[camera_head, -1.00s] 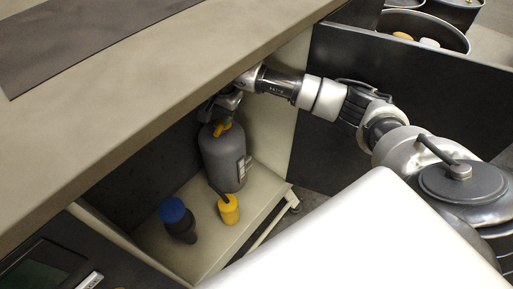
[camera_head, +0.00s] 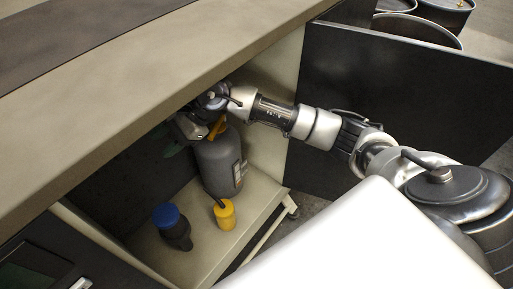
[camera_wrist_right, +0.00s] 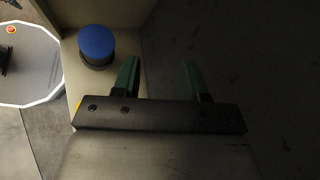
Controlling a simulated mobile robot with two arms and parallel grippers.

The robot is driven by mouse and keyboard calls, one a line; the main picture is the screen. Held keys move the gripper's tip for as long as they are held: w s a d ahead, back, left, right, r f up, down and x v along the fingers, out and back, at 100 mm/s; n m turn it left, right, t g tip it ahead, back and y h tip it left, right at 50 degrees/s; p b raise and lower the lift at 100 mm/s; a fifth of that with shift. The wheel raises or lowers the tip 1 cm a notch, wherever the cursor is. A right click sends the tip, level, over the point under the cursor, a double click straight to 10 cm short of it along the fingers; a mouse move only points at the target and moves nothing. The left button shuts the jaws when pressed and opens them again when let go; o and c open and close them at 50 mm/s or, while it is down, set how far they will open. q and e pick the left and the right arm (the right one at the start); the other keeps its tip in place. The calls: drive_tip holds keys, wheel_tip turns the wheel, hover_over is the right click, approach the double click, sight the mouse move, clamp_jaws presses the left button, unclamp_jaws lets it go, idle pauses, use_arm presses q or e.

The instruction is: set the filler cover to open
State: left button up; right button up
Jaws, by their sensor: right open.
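No part that I can clearly tell to be the filler cover shows. A grey canister (camera_head: 219,165) with a yellow piece (camera_head: 217,127) on top stands upright in the open cabinet under the worktop. My right gripper (camera_head: 181,135) is at the upper left of the canister, partly under the worktop edge; I cannot tell whether it touches. In the right wrist view its green fingers (camera_wrist_right: 160,76) are apart with nothing between them, facing a dark wall. My left gripper is not in view.
A dark bottle with a blue cap (camera_head: 167,214) and a small yellow container (camera_head: 226,215) stand on the cabinet floor (camera_head: 205,255). The worktop (camera_head: 180,65) overhangs from above. A dark panel (camera_head: 395,110) stands at the right, with drums (camera_head: 415,28) behind it.

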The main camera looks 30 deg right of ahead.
drive_tip(key=a+r+m+t+y, duration=0.45)
drive_tip(key=m+t+y, duration=0.3)
drive_tip(key=m, duration=0.65)
drive_tip(key=s+d+f+m+t+h, duration=0.15)
drive_tip(key=d+f+m+h, duration=0.3)
drive_tip(key=m, duration=0.45)
drive_tip(key=d+f+m+t+h, duration=0.35)
drive_tip(key=m+h, duration=0.25)
drive_tip(key=m, duration=0.4)
drive_tip(key=d+f+m+t+h, duration=0.1)
drive_tip(key=d+f+m+h, duration=0.4)
drive_tip(key=m, duration=0.4)
drive_tip(key=s+d+f+m+g, duration=0.1)
drive_tip(key=s+f+m+g, duration=0.4)
drive_tip(key=s, duration=0.5)
drive_tip(key=s+d+f+m+g+h, duration=0.1)
drive_tip(key=s+f+m+g, duration=0.4)
drive_tip(key=s+f, duration=0.5)
drive_tip(key=shift+f+m+g+h, duration=0.2)
drive_tip(key=shift+m+g+h, duration=0.15)
drive_tip(key=shift+g, duration=0.6)
